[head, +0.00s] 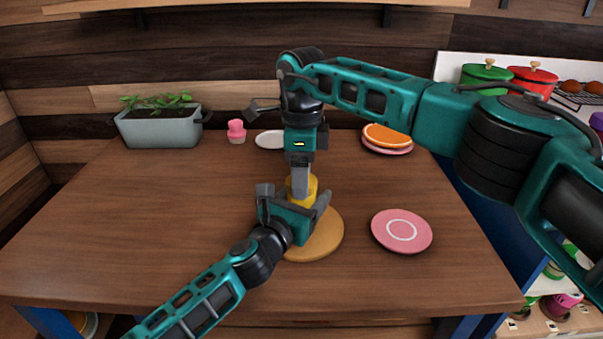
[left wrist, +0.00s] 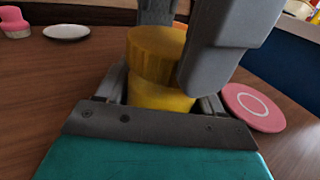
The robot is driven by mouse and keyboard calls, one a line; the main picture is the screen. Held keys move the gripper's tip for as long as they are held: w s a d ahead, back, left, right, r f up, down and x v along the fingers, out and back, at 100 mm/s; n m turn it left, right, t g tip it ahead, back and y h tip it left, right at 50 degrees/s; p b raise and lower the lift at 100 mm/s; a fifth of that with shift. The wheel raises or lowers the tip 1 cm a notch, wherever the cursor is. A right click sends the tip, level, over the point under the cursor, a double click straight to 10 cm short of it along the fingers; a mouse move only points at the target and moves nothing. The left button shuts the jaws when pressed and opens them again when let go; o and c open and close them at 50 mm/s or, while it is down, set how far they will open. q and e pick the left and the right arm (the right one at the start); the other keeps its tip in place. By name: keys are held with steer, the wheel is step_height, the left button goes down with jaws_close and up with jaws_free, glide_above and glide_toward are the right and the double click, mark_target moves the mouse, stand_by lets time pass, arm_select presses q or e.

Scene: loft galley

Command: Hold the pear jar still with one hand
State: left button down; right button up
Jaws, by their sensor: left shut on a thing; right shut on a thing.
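The yellow pear jar (head: 312,187) stands upright on a round wooden board (head: 318,241) near the middle of the table. In the left wrist view its ribbed yellow lid (left wrist: 155,54) sits on top of the paler yellow body (left wrist: 160,97). My left gripper (head: 295,200) reaches in from the front left and is shut around the jar's body. My right gripper (head: 301,180) points straight down from above and is shut on the lid, with its grey fingers on either side. The two grippers hide much of the jar in the head view.
A pink plate (head: 402,231) lies right of the board.

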steer(key=shift+r, duration=0.2)
steer(key=shift+r, duration=0.95)
steer(key=shift+r, duration=2)
arm_select(q)
steer(key=shift+c, duration=0.3)
jaws_free()
steer(key=shift+s, duration=0.1)
steer(key=p+v, duration=0.2)
steer(key=v, duration=0.8)
steer(key=shift+s+a+p, duration=0.1)
steer(key=shift+s+p, duration=0.2)
steer(key=shift+s+a+r, duration=0.1)
steer(key=shift+s+a, duration=0.2)
steer(key=shift+s, duration=0.3)
arm_select(e)
steer(key=shift+r, duration=1.3)
